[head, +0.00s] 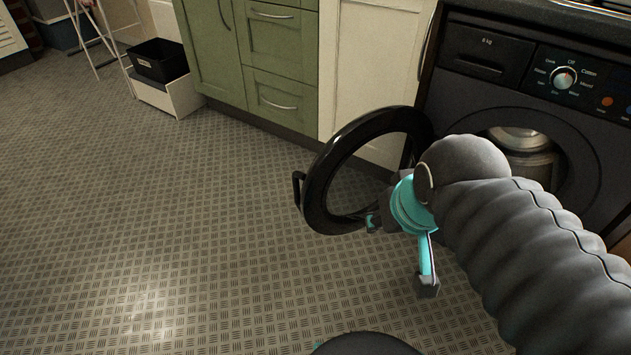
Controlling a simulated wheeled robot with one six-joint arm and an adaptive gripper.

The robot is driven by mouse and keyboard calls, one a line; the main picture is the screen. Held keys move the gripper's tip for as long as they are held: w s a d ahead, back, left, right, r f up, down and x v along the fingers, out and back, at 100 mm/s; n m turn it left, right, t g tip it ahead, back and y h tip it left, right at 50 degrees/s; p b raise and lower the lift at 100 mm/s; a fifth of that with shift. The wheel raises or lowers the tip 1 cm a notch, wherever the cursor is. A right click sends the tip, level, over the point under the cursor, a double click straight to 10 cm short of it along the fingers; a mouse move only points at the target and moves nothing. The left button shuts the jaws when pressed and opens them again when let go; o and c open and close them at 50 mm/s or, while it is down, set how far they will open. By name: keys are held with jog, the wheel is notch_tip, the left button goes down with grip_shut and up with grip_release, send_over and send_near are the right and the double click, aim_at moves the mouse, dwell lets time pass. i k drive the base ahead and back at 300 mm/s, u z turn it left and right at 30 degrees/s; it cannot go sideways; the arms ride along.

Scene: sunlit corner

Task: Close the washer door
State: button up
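The washer (480,62) is a dark machine at the right, with a dial and buttons on its front panel. Its round black door (321,182) stands wide open to the left, and the metal drum (527,152) shows through the opening. A small handle (297,188) sticks out at the door's left edge. My gripper (400,255) is in front of the door's lower right part, with its teal and dark fingers spread apart and nothing seen between them. My arm hides part of the washer's front and the door's right side. I cannot tell whether my gripper touches the door.
Green drawers (280,62) and a cream cabinet (367,70) stand behind the door. A black bin (159,60) sits on a low white unit (180,99) at the upper left, near a folding rack (97,40). The patterned floor (150,220) to the left is clear.

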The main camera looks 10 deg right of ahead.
aim_at(346, 179)
jog(key=u, duration=1.35)
jog(key=i, duration=2.05)
jog(key=z, duration=3.2)
jog(key=k, duration=0.7)
jog(key=z, duration=0.1)
